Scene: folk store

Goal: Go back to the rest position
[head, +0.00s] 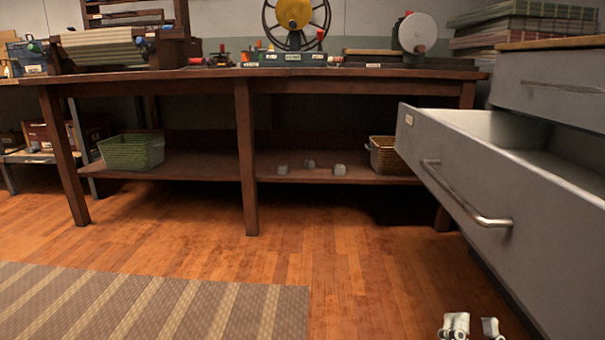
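My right gripper (473,327) shows at the bottom right edge of the head view. Only its two pale fingertips are in the picture. They stand apart with wooden floor visible between them, so it is open, and I see nothing held. It is to the left of and below the open grey drawer (455,185). The rest of the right arm is out of the picture. My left gripper is not in view.
The grey drawer with a metal handle (465,197) juts out at right. A long dark wooden table (250,76) with a lower shelf (215,170) stands ahead. A green basket (131,152) sits on the shelf. A striped rug (150,305) lies at lower left; the middle floor is clear.

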